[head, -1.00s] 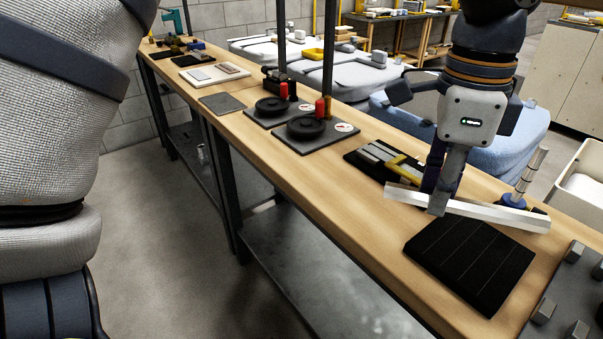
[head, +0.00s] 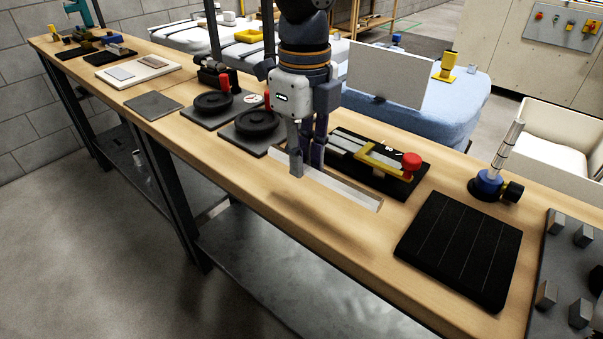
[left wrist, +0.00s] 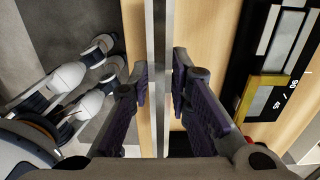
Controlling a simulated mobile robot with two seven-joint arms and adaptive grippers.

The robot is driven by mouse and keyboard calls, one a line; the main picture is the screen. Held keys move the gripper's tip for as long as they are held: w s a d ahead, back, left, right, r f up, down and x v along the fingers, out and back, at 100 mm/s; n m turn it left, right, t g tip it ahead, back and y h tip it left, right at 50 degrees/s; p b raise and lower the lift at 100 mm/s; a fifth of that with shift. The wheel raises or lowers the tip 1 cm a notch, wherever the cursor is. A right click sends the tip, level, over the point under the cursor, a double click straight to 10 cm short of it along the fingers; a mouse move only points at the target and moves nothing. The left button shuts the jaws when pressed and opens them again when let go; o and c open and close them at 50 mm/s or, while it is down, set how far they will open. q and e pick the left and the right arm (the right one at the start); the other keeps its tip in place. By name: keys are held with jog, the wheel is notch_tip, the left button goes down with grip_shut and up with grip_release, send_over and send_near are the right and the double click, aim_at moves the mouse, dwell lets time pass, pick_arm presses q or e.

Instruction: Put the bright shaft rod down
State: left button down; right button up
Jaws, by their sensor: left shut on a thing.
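The bright shaft rod (head: 350,188) is a long, straight, pale metal bar. My left gripper (head: 306,166) is shut on it, with the fingers pointing down over the wooden bench (head: 255,178). The rod lies roughly level and slants along the bench. A soft shadow falls on the bench in front of it; I cannot tell the exact gap below. In the left wrist view the rod (left wrist: 157,40) runs between the two fingers (left wrist: 157,95). The fingers hide part of it in the head view.
A black grooved mat (head: 460,245) lies to the right. A black fixture with a yellow bracket and red knob (head: 411,161) sits just behind the rod. A blue stand (head: 488,184) holds an upright shiny rod. Black round discs on plates (head: 257,122) stand left. Bench before the rod is clear.

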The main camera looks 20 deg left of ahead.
aim_at(299, 189)
pick_arm(q)
jog(key=shift+w+a+f, duration=0.3)
jog(key=shift+w+f, duration=0.1)
jog(key=shift+f, duration=0.15)
jog(key=shift+w+a+f, duration=0.25)
jog(key=shift+w+f, duration=0.15)
jog(key=shift+f, duration=0.1)
jog(key=shift+w+a+f, duration=0.15)
jog(key=shift+w+f, duration=0.05)
jog(key=shift+f, duration=0.75)
jog(key=shift+w+a+f, duration=0.1)
jog(key=shift+w+f, duration=0.05)
jog(key=shift+f, duration=0.75)
pick_arm(e)
jog(key=shift+s+f, duration=0.3)
jog(key=shift+s, duration=0.05)
pick_arm(q)
jog(key=shift+f, duration=0.15)
jog(key=c, duration=1.5)
grip_release()
jog(key=shift+f, duration=0.1)
notch_tip(299, 189, up, 12)
jog(key=shift+r, duration=0.2)
pick_arm(e)
jog(key=shift+w+r, duration=0.1)
